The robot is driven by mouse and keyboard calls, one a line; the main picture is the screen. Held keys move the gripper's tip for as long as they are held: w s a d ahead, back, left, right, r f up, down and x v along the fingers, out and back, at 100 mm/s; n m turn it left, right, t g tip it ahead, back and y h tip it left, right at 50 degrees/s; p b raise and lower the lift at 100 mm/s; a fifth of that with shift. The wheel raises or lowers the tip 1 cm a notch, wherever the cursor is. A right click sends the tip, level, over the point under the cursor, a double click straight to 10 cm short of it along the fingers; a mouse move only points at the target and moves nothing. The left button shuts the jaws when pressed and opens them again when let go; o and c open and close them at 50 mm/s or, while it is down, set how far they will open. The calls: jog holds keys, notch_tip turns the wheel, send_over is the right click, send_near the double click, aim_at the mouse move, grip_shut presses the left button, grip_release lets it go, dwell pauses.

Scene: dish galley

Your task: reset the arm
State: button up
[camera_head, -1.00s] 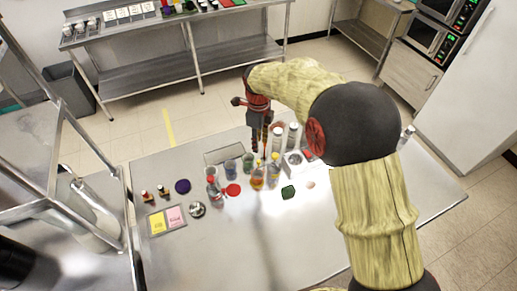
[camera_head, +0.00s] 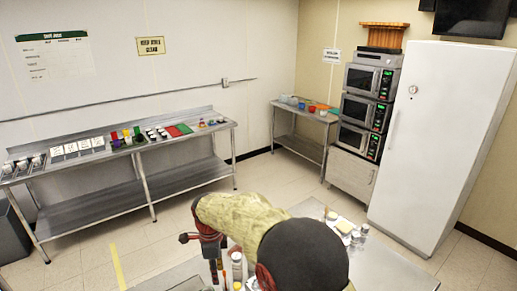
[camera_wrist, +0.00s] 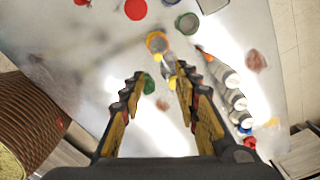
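My arm reaches over the steel table (camera_head: 385,263) at the bottom of the head view.
White-capped bottles (camera_wrist: 228,76) stand to the right in the wrist view, and a red disc (camera_wrist: 136,9) lies at the top. In the head view, a wall bench (camera_head: 100,167) holds several small items. Stacked ovens (camera_head: 368,95) and a white fridge (camera_head: 440,140) stand right. Floor shows between.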

jog(key=s+d+r+n+t+b, duration=0.2)
jog(key=s+d+n+b, duration=0.5)
jog(key=s+d, duration=0.7)
jog(key=s+d+r+n+t+b, duration=0.3)
jog(key=s+d+n+b, duration=0.4)
jog(key=s+d, duration=0.7)
jog(key=shift+d+r+n+t, duration=0.3)
jog(key=shift+d+n, duration=0.9)
jog(key=shift+d, duration=1.8)
